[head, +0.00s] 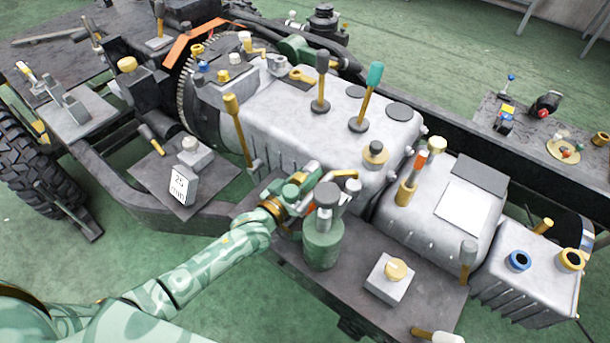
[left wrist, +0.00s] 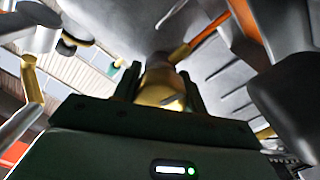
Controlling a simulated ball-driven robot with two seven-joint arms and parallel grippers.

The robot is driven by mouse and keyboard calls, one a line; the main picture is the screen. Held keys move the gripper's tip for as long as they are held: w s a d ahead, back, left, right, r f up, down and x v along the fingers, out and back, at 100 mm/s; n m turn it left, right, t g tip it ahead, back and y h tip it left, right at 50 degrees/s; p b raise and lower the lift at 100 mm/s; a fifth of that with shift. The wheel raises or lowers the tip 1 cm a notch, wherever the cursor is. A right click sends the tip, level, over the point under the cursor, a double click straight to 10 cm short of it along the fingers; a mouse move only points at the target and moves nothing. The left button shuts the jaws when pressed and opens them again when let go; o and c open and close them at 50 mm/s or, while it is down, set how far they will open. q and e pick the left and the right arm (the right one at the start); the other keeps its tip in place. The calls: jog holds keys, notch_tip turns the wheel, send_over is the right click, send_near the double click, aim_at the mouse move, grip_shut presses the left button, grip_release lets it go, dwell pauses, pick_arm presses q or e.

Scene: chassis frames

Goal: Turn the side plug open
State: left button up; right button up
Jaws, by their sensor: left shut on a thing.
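My left gripper (head: 308,185) reaches in from the lower left against the near side of the grey gearbox housing (head: 300,130). In the left wrist view its two dark fingers (left wrist: 160,88) stand on either side of a brass-coloured plug (left wrist: 163,82), and it is shut on it. The plug points toward the grey casing (left wrist: 130,25) behind it. In the head view the gripper hides the plug, so how far it is turned cannot be told. My right gripper is in neither view.
A green bottle-like canister (head: 321,240) stands close right of the gripper, on the dark side plate (head: 430,300). A brass bent pipe (head: 343,175) is just beyond the gripper. A box with a brass knob (head: 388,280) stands farther right. Tall levers (head: 366,95) rise from the housing top.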

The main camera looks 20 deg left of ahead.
pick_arm(q)
jog(key=shift+f, duration=0.1)
jog(key=o, duration=1)
jog(key=p+v, duration=0.3)
jog(key=v, duration=1.3)
jog(key=shift+s, duration=0.15)
